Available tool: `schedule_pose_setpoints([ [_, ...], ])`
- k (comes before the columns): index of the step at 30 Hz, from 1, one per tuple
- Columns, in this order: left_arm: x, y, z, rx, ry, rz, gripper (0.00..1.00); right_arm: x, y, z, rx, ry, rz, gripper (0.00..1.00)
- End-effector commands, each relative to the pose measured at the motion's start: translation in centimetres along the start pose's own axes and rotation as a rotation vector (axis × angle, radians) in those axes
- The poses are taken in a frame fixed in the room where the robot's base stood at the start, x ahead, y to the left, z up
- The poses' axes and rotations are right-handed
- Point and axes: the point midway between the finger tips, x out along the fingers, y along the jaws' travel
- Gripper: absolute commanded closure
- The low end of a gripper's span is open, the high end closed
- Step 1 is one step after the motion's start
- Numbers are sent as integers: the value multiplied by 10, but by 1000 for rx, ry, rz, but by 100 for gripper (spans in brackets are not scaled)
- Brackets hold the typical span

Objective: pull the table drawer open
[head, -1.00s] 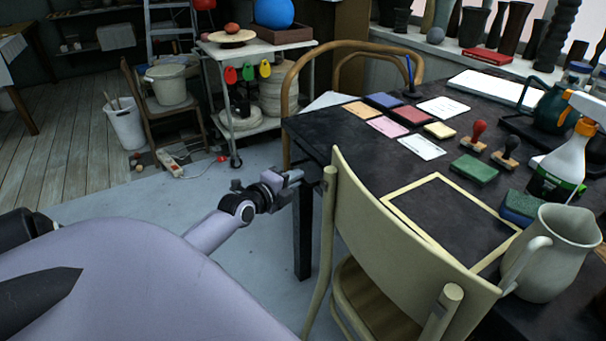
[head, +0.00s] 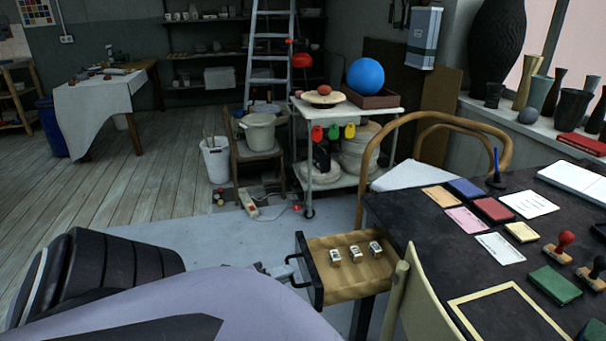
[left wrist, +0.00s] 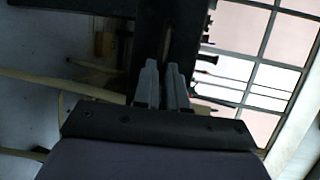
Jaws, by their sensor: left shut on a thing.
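The table drawer (head: 345,285) sticks out of the left end of the black table (head: 440,235), with a pale wooden inside and a black front. Its dark bar handle (head: 297,284) is on the front's outer side. My left gripper (head: 285,270) is at this handle, shut on it; my own arm hides part of the gripper. In the left wrist view the two grey fingers (left wrist: 162,88) lie close together against the dark drawer front (left wrist: 150,40); the handle itself is hard to make out there. My right gripper is not in view.
Three small whitish blocks (head: 355,253) lie in the drawer. A cream chair (head: 425,300) stands close to the drawer's right. A wooden chair (head: 258,165) and a white trolley (head: 350,110) stand behind. Grey floor is free left of the drawer.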

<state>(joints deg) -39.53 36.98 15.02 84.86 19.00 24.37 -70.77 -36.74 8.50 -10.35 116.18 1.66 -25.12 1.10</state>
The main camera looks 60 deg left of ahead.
Motion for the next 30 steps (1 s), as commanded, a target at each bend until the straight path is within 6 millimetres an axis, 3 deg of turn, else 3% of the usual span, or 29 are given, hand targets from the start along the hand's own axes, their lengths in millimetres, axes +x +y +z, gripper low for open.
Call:
schedule_pose_setpoints([
  [6, -15, 4, 6, -3, 0, 2, 100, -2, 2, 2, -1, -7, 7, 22],
  [19, -17, 5, 7, -1, -1, 1, 100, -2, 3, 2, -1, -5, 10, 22],
  [20, -17, 5, 7, -1, -1, 1, 79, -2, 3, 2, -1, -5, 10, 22],
  [21, -17, 5, 7, -1, -1, 1, 66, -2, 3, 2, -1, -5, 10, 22],
  [30, -17, 5, 7, -1, -1, 1, 63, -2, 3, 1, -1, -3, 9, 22],
])
